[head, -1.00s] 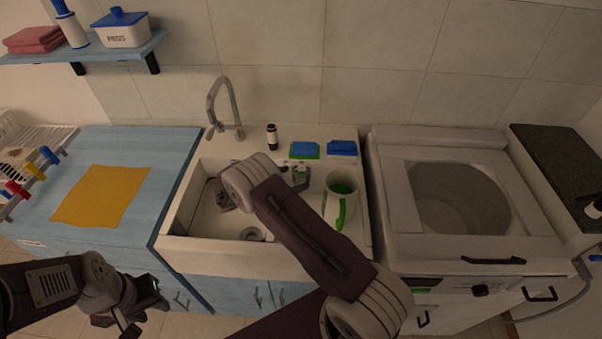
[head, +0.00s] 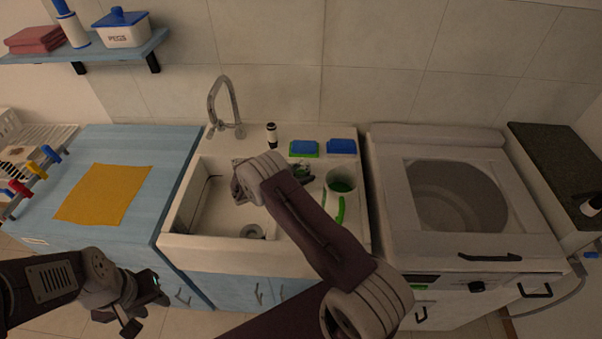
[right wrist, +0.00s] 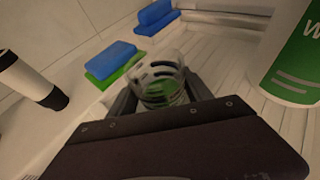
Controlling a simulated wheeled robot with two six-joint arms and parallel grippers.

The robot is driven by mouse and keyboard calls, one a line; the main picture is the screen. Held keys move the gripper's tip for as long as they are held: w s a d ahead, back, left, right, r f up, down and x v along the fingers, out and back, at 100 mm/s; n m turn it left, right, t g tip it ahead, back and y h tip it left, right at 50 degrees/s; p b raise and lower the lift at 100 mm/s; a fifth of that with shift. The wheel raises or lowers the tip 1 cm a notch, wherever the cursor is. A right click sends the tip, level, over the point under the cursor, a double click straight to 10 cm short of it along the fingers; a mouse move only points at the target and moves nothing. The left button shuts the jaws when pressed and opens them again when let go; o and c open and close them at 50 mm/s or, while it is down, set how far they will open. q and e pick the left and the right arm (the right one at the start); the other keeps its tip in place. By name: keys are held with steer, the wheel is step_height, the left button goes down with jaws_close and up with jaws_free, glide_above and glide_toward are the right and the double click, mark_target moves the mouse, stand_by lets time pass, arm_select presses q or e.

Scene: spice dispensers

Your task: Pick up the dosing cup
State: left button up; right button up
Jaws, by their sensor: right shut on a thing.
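The dosing cup (right wrist: 160,80) is a small clear cup with dark markings and a green tint low down. In the right wrist view it sits between the two fingers of my right gripper (right wrist: 161,97), which is shut on it. In the head view my right gripper (head: 302,172) is over the right part of the sink, left of the white-and-green container; the cup is too small there to make out clearly. My left gripper (head: 145,306) hangs open and empty in front of the blue cabinet, at lower left.
The white container (head: 341,184) with green handle stands right of my right gripper; a green-labelled bottle (right wrist: 296,55) shows close by in the wrist view. The sink basin (head: 215,215) is open at left.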

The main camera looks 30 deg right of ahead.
steer(key=shift+r, duration=0.15)
step_height(320, 180, up, 10)
steer(key=shift+b, duration=0.35)
stand_by(0.3)
